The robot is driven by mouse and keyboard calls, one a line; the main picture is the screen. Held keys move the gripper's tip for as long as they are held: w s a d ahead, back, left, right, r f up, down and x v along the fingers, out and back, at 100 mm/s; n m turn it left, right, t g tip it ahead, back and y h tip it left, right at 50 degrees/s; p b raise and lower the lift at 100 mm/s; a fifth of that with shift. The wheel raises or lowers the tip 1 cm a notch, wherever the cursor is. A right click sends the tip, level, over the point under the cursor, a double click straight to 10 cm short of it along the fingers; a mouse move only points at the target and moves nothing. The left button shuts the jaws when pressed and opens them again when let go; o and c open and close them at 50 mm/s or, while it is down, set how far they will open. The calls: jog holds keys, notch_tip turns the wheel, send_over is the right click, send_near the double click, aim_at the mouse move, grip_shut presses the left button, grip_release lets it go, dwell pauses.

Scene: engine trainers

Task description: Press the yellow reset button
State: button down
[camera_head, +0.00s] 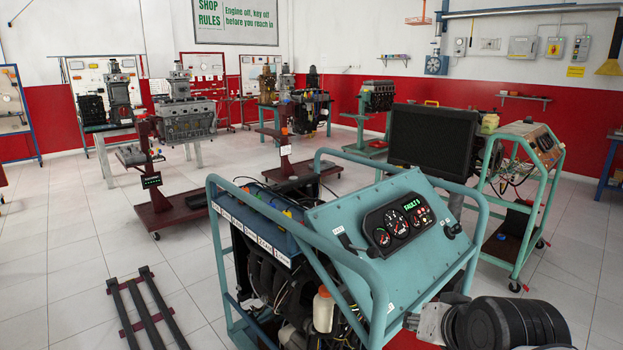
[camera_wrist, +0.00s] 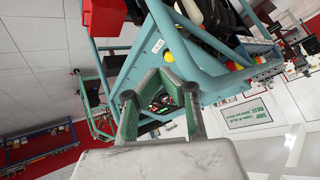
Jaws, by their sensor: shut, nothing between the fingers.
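The teal engine trainer (camera_head: 325,280) stands in front of me, with a sloping panel (camera_head: 360,218) carrying gauges and a green "FAULTS" display (camera_head: 411,204). A round yellow button (camera_wrist: 168,56) shows in the wrist view on the teal surface, beside a small white label (camera_wrist: 158,46). I cannot make this button out in the head view. My gripper (camera_wrist: 162,76) is shut and empty, its tips in front of the trainer and below the button in that picture. In the head view, my gripper (camera_head: 412,321) is at the lower right, just right of the trainer's frame.
Teal tube rails (camera_head: 375,285) surround the panel. Dark floor rails (camera_head: 145,312) lie at the lower left. Open tiled floor (camera_head: 75,240) is on the left.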

jog(key=s+d+n+g+h, duration=0.1)
jog(key=s+n+g, duration=0.1)
jog(key=s, duration=0.5)
jog(key=shift+s+d+r+n+p, duration=0.2)
jog(key=shift+d+r+n+p, duration=0.15)
jog(key=shift+n, duration=0.25)
jog(key=shift+r, duration=0.1)
